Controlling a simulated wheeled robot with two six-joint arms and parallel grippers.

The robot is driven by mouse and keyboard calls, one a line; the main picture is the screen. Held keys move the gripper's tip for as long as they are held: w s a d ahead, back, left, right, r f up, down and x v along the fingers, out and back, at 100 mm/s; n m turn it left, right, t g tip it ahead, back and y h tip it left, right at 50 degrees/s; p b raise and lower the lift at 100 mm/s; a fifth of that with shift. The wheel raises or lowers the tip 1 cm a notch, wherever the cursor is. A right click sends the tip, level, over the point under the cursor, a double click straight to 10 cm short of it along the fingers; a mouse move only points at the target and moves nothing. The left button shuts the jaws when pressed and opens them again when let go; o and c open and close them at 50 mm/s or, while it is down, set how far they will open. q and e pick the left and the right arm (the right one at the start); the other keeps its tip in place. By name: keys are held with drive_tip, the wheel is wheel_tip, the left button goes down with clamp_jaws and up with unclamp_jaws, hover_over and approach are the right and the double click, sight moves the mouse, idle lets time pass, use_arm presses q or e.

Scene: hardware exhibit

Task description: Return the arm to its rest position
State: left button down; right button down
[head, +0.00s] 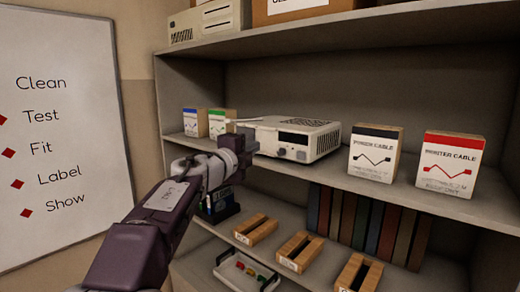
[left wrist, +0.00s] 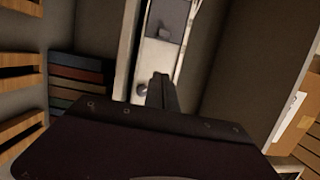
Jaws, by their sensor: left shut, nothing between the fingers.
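My left arm reaches in from the lower left of the head view, and its gripper (head: 246,133) is in front of the left end of a white boxy device (head: 310,137) on the middle shelf. In the left wrist view the fingers of the left gripper (left wrist: 161,88) are together with nothing between them. The white device shows behind them there (left wrist: 158,60); whether they touch it I cannot tell. My right gripper is in neither view.
A power cable box (head: 373,154) and a printer cable box (head: 449,164) stand right of the device. Small boxes (head: 194,122) stand left. Below are wooden slotted blocks (head: 300,252), a tray (head: 222,268) and books (head: 370,225). A whiteboard (head: 60,130) hangs left.

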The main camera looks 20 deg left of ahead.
use_arm(q)
drive_tip(key=s, duration=0.5)
drive_tip(key=w+d+f+n+g+h+b, duration=0.1)
drive_tip(key=d+f+b, duration=0.3)
drive_tip(key=f, duration=0.4)
drive_tip(key=w+d+f+g+h+b, duration=0.1)
drive_tip(key=w+d+f+h+b, duration=0.2)
drive_tip(key=f, duration=0.4)
drive_tip(key=s+f+n+g+y+b, duration=0.2)
drive_tip(key=f+n, duration=0.2)
drive_tip(key=f, duration=0.7)
drive_tip(key=s+f+n+g+y+b, duration=0.1)
drive_tip(key=f+n+y+b, duration=0.3)
drive_tip(key=f, duration=0.8)
drive_tip(key=s+f+n+g, duration=0.5)
drive_tip(key=s+f, duration=0.3)
drive_tip(key=f, duration=0.5)
drive_tip(key=s+f+n+g, duration=0.2)
drive_tip(key=s+f, duration=0.3)
drive_tip(key=s, duration=0.4)
drive_tip(key=s+f+n+g, duration=0.3)
drive_tip(key=s+f+g, duration=0.1)
drive_tip(key=s, duration=0.5)
drive_tip(key=shift+f+n+g+p, duration=0.3)
drive_tip(key=shift+f+g, duration=0.1)
drive_tip(key=shift+f, duration=0.2)
